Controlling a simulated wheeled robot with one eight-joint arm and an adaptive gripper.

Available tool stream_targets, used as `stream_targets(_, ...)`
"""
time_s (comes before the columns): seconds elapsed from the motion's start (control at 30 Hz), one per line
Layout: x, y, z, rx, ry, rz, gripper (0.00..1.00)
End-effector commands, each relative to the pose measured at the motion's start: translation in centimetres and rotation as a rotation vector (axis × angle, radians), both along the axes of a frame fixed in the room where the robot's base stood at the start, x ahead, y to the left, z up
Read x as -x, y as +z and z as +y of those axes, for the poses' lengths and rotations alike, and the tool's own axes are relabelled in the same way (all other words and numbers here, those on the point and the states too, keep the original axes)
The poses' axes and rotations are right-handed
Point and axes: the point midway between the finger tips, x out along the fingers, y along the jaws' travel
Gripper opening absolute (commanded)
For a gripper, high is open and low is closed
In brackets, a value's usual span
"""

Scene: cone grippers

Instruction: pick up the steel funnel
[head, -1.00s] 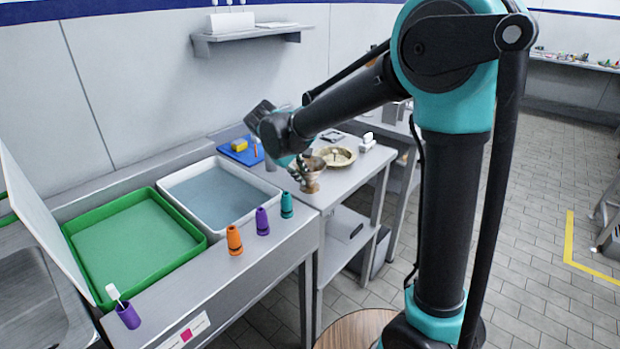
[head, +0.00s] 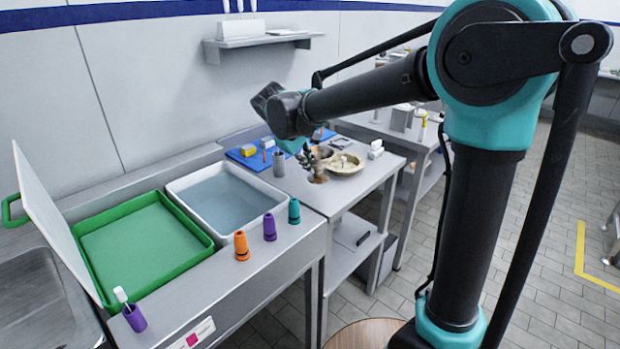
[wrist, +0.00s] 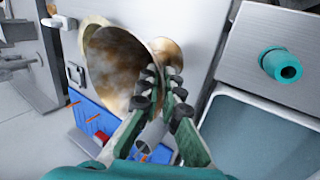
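The funnel shows brown and brassy with a cloudy sheen, not plainly steel. The pads hide the exact contact. In the head view my gripper (head: 306,158) is partly hidden by its wrist.
A cream-brass dish (head: 353,168) sits close behind the funnel. A grey cup (head: 279,164) and a blue tray (head: 240,156) stand to the left. A teal cone (head: 294,211), a purple cone (head: 269,228) and an orange cone (head: 241,246) line the counter beside the white basin (head: 180,186).

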Motion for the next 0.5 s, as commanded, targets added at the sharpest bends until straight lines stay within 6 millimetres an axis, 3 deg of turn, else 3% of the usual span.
stream_targets(0.2, 0.0, 6.5, 0.0, 0.0, 0.0, 0.0, 0.0)
stream_targets(0.5, 0.0, 12.5, 0.0, 0.0, 0.0, 0.0, 0.0)
